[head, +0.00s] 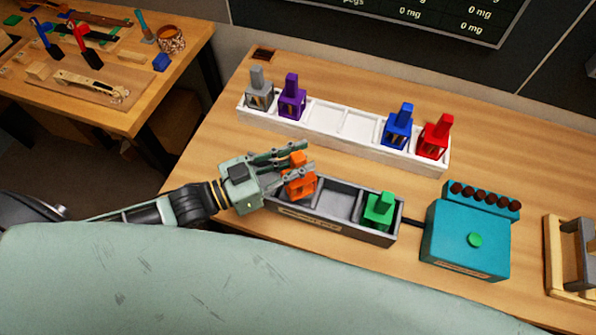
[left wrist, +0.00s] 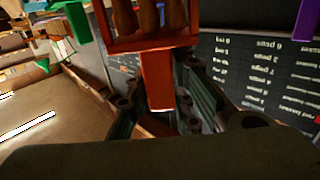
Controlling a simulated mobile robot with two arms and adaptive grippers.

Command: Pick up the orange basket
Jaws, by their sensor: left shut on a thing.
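The orange basket (head: 302,187) is at the left end of the dark grey tray (head: 330,222), upright in the head view. My left gripper (head: 299,161) has its fingers closed on the basket's upright handle. In the left wrist view the handle of the orange basket (left wrist: 157,78) sits between the fingers of my left gripper (left wrist: 160,100). I cannot tell whether the basket's base touches the tray floor. My right gripper is not in view.
A green basket (head: 380,209) stands in the tray's right compartment; the middle one is empty. A teal box (head: 468,240) stands to the right. Behind, a white rack (head: 345,139) holds grey (head: 259,94), purple (head: 292,102), blue (head: 398,132) and red (head: 434,142) baskets.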

